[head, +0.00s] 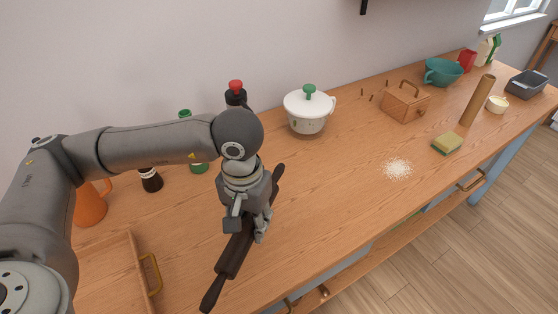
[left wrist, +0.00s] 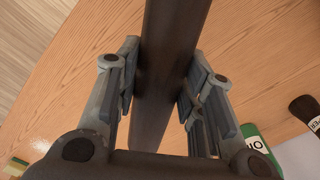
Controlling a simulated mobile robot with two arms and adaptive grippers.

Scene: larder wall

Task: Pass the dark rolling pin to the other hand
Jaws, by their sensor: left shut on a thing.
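The dark rolling pin (head: 235,250) is long and dark brown with a handle at each end. It slants across the head view over the worktop, near its front edge. My left gripper (head: 247,222) is shut on its barrel. In the left wrist view the dark rolling pin (left wrist: 168,60) runs between the two fingers of my left gripper (left wrist: 158,95), and both fingers press its sides. I cannot tell how far the pin is above the wood. My right gripper is in neither view.
A wooden tray (head: 97,262) with brass handles lies at the left. A white lidded pot (head: 307,112) stands behind. Spilled white powder (head: 397,169), a sponge (head: 447,144), a wooden box (head: 405,103) and a cardboard tube (head: 478,100) are to the right. The middle worktop is clear.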

